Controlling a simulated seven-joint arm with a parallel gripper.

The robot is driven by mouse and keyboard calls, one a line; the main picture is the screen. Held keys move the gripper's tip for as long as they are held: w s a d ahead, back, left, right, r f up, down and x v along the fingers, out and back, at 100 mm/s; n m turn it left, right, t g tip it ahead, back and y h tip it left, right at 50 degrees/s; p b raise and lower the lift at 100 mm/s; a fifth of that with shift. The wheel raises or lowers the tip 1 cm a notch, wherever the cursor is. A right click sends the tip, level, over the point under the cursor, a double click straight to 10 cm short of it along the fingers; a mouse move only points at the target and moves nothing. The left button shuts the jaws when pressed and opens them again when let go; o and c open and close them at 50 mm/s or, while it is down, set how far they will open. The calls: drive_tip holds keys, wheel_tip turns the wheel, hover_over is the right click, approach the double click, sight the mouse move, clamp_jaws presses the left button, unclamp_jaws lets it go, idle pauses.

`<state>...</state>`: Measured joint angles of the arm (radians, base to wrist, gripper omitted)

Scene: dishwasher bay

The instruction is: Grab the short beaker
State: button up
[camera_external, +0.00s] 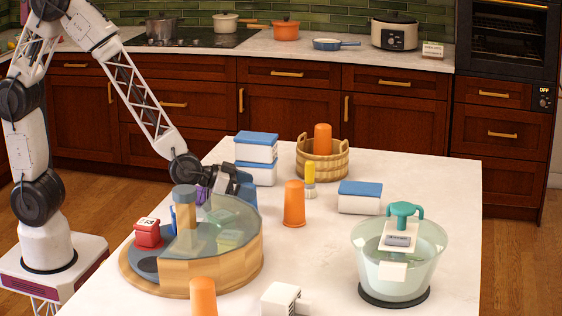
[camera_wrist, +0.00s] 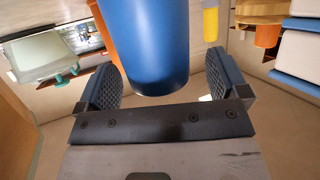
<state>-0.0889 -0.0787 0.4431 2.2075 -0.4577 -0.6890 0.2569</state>
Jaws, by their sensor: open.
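A blue cylinder (camera_wrist: 150,45), which looks like a beaker, fills the top middle of the wrist view. It lies between the two fingers of my gripper (camera_wrist: 160,84), with a visible gap on both sides. My gripper (camera_external: 228,183) is open, behind the glass-walled round wooden organizer in the external view. A small part of a blue object (camera_external: 173,219) shows beside the organizer's post; I cannot tell whether it is the same one. Orange cups stand on the counter (camera_external: 294,204), in the basket (camera_external: 323,139) and at the front edge (camera_external: 203,297).
The round organizer (camera_external: 210,267) holds a red box (camera_external: 148,233). White boxes with blue lids (camera_external: 256,153) are stacked behind my gripper. A yellow bottle (camera_external: 310,174), a wicker basket (camera_external: 322,164) and a glass bowl (camera_external: 372,265) stand to the right. The counter's right edge is clear.

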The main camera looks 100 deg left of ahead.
idle(0.6)
drive_tip(key=c, duration=1)
drive_tip(key=shift+r, duration=5)
